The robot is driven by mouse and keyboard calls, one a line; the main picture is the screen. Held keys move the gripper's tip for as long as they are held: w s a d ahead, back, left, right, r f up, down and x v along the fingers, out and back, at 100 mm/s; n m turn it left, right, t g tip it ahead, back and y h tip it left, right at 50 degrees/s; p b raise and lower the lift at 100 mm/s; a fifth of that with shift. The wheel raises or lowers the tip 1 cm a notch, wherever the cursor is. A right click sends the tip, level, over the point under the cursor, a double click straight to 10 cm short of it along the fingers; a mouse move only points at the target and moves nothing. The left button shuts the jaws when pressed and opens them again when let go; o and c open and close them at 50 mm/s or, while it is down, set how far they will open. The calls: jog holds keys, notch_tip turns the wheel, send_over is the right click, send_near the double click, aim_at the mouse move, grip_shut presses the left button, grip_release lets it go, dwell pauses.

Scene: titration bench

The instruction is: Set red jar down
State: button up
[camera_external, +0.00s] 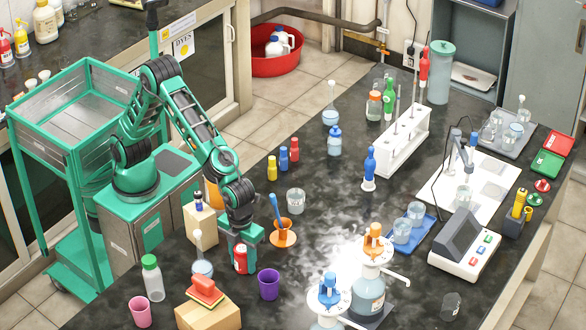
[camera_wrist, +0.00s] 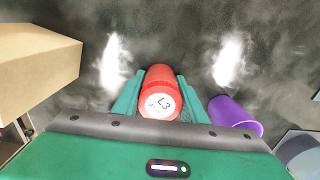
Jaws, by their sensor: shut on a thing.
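The red jar (camera_external: 240,259) is a small red cylinder. My gripper (camera_external: 243,243) is shut on it, low over the near left part of the dark bench. In the wrist view the red jar (camera_wrist: 160,90) lies between my two green fingers, its white end marked "L3" facing the camera. I cannot tell whether its base touches the bench.
A purple cup (camera_external: 269,284) stands just right of the jar, and a wooden block with a red sponge-like piece (camera_external: 206,291) is in front. Another wooden block (camera_external: 201,226) stands behind left. An orange mortar (camera_external: 282,236) is behind right. Bare bench (camera_external: 310,265) lies to the right.

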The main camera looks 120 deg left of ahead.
aim_at(242, 248)
jog(key=shift+r, duration=0.1)
notch_tip(242, 248, up, 9)
jog(key=shift+f, duration=0.1)
jog(key=shift+a+r, duration=0.1)
jog(key=shift+r, duration=0.2)
jog(key=shift+a+r+n, duration=0.15)
jog(key=shift+a+n, duration=0.1)
jog(key=shift+n, duration=0.25)
jog(key=a+n, duration=0.5)
jog(key=n, duration=0.3)
jog(key=f, duration=0.9)
jog(key=shift+s+f, duration=0.35)
jog(key=shift+f, duration=0.05)
jog(key=shift+f, duration=0.1)
